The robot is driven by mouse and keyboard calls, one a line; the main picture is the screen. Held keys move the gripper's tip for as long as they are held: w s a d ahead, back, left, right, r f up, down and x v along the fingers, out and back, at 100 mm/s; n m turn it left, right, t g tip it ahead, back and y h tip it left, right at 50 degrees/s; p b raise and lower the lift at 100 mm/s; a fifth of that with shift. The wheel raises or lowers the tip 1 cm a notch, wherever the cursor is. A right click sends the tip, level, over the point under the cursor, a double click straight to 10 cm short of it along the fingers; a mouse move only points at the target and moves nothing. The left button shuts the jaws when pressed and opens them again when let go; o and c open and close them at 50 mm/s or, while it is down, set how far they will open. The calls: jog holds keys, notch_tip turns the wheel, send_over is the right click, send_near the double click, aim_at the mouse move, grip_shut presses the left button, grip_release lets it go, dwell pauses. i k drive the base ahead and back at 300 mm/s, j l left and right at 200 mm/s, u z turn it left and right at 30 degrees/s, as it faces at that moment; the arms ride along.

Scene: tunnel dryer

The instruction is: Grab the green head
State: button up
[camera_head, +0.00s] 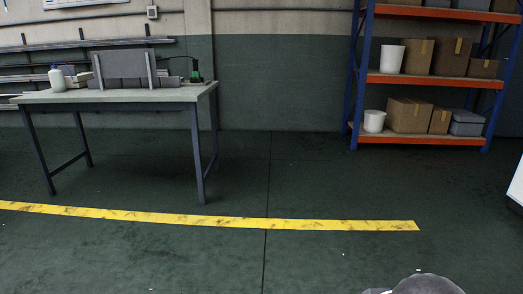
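A small green object (196,78) with a dark lower part stands near the right end of the workbench (150,95). It is the only green item on the bench and may be the green head; it is too small to make out in detail. A thin dark cable or hose arches from it to the left, towards a grey block-like fixture (122,66). My gripper does not show in this view.
A white bottle (56,79) stands at the bench's left end. An orange and blue shelf rack (430,80) with boxes and white buckets stands at the right. A yellow floor line (210,217) crosses in front of the bench. The dark floor between is clear.

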aim_at(195, 74)
jog(key=i, duration=2.35)
jog(key=i+u, duration=0.2)
jog(key=i, duration=0.25)
jog(key=i+l+u, duration=0.2)
jog(key=i, duration=0.3)
jog(key=i+l+u, duration=0.2)
jog(key=i, duration=0.25)
jog(key=i+l+u, duration=0.15)
jog(key=i, duration=0.3)
